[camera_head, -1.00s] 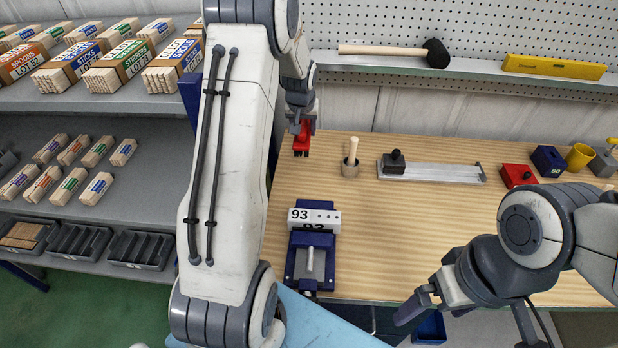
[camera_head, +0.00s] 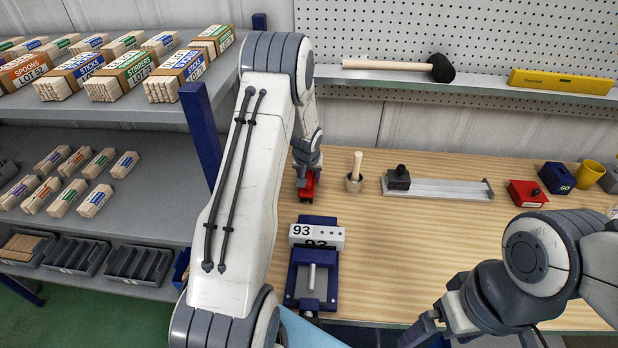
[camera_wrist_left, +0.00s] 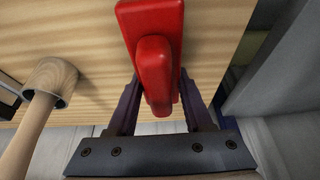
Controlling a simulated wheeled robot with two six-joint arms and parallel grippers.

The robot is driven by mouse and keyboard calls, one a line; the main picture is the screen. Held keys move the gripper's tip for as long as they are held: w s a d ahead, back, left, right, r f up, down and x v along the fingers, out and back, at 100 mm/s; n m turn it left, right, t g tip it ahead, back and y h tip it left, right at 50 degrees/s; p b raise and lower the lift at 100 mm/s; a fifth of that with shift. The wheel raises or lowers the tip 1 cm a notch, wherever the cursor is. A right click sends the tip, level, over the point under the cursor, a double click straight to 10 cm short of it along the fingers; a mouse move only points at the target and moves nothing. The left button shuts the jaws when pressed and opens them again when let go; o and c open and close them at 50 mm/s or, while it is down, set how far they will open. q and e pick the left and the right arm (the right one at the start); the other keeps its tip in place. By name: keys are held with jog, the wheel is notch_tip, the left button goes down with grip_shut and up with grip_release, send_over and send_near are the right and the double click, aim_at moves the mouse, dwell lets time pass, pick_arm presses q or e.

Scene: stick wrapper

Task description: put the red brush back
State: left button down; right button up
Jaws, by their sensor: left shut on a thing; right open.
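The red brush (camera_head: 308,189) hangs at the end of my left arm, over the left back part of the wooden bench. My left gripper (camera_head: 306,174) is shut on it. In the left wrist view the red brush (camera_wrist_left: 152,50) sits between the two dark fingers of my left gripper (camera_wrist_left: 160,108), handle toward the palm. I cannot tell whether its base touches the bench. My right gripper (camera_head: 425,330) is open and empty at the bench's front edge, low in the picture.
A cup with a wooden handle (camera_head: 355,172) stands just right of the brush. A blue fixture with a block marked 93 (camera_head: 316,236) is in front of it. A metal rail (camera_head: 440,189) lies farther right. The bench's middle right (camera_head: 400,250) is clear.

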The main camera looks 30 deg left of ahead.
pick_arm(q)
jog(key=shift+f, duration=0.2)
jog(key=shift+f, duration=0.2)
jog(key=shift+c, duration=1.5)
grip_release()
jog(key=shift+r, duration=0.1)
